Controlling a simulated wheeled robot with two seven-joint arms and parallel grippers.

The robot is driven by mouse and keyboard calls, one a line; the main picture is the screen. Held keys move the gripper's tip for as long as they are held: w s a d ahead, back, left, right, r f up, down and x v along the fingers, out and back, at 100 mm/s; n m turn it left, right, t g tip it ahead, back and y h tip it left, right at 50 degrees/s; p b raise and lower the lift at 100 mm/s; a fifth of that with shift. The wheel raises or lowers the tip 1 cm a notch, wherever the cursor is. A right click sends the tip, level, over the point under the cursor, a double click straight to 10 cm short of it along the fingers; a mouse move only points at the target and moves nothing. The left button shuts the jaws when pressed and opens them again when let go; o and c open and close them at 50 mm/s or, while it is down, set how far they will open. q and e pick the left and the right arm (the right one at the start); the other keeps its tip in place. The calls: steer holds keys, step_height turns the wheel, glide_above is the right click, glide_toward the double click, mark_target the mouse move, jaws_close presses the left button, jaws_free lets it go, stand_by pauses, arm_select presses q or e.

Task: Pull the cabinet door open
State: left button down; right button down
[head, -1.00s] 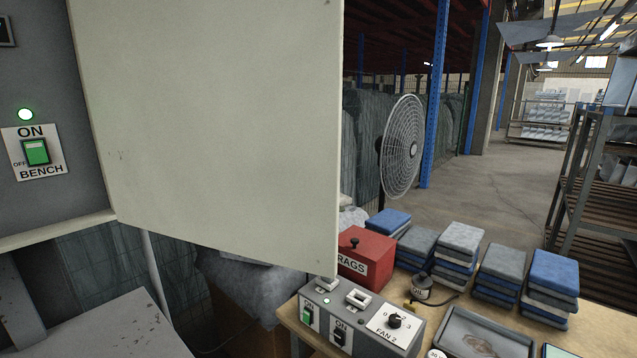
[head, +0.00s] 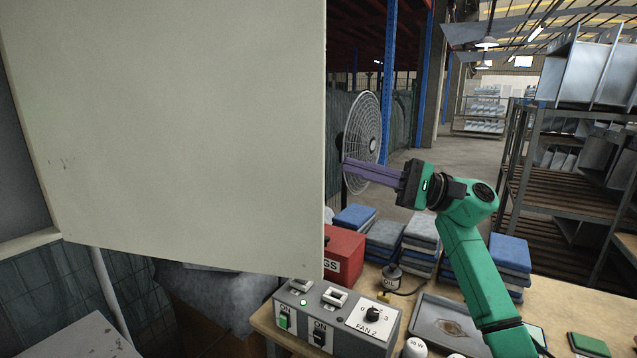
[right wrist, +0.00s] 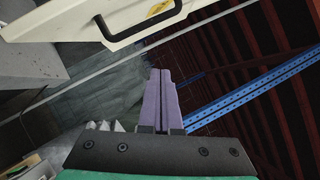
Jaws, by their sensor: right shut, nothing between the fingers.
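The cabinet door (head: 180,130) is a large pale panel filling the left half of the head view. It stands swung out, its plain face toward me and no handle showing there. In the right wrist view the door (right wrist: 50,22) crosses the upper left, with a black bar handle (right wrist: 142,30) and a yellow sticker. My right gripper (head: 347,168) has purple fingers pointing left, just right of the door's free edge in the head view. In the wrist view its fingers (right wrist: 160,74) are together, empty and apart from the handle. My left gripper is not in view.
A bench below holds a grey switch box (head: 338,318), a red rags box (head: 344,255), folded cloth stacks (head: 422,232), an oil can (head: 391,277) and a tray (head: 447,322). A fan (head: 362,140) stands behind my right gripper. A metal rack (head: 565,190) stands at right.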

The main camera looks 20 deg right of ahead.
mark_target(321, 184)
steer(key=s+d+n+g+h, duration=0.2)
steer(key=s+d+n+g, duration=0.15)
steer(key=n, duration=0.25)
steer(key=shift+n, duration=0.5)
steer(key=a+p, duration=0.2)
steer(key=a, duration=0.2)
steer(key=s+a+p, duration=0.1)
steer(key=a+p, duration=0.1)
steer(key=a, duration=0.2)
steer(key=a+p, duration=0.2)
steer(key=a, duration=0.2)
steer(key=shift+s+a+r, duration=0.15)
steer(key=shift+s+r, duration=0.05)
steer(key=shift+s, duration=0.4)
steer(key=shift+f, duration=0.1)
steer(key=shift+w+a, duration=0.1)
steer(key=shift+w, duration=0.05)
